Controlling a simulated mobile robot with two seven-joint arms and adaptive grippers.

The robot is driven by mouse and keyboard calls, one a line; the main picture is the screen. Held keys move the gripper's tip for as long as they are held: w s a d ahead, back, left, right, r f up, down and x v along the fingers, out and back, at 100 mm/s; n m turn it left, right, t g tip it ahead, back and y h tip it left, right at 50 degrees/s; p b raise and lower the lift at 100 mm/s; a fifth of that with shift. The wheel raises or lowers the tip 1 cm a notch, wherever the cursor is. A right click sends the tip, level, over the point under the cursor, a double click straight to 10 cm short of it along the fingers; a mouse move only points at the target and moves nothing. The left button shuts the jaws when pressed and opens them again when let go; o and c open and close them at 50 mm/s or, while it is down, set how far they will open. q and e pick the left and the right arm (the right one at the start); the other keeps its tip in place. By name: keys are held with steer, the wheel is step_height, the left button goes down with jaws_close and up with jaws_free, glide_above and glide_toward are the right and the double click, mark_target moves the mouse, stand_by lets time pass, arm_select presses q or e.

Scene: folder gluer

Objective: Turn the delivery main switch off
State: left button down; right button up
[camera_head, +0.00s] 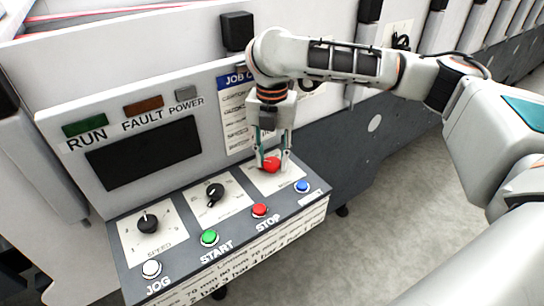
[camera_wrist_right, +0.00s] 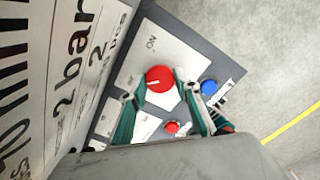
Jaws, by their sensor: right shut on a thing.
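The red rotary switch knob (camera_head: 271,163) sits on a white plate at the right end of the sloped control panel. My right gripper (camera_head: 271,158) reaches down over it, with one finger on each side, shut on the knob. In the right wrist view the knob (camera_wrist_right: 159,79) shows between the fingertips, with a white mark on its face. The letters "ON" are on the plate (camera_wrist_right: 140,55) beside it. Other lettering on the plate is too small to read or hidden. My left gripper is not in view.
The panel also carries black knobs (camera_head: 148,223), a white JOG button (camera_head: 151,268), a green START button (camera_head: 209,237), a red STOP button (camera_head: 259,210) and a blue button (camera_head: 302,186). A dark screen (camera_head: 144,153) stands behind. Open floor (camera_head: 400,210) lies to the right.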

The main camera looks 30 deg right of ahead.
mark_target(273, 162)
steer(key=shift+n, duration=0.3)
stand_by(0.4)
steer(key=o, duration=1.1)
steer(key=shift+r, duration=0.25)
step_height(273, 162, up, 12)
steer(key=shift+f, duration=0.25)
steer(key=shift+s, duration=0.1)
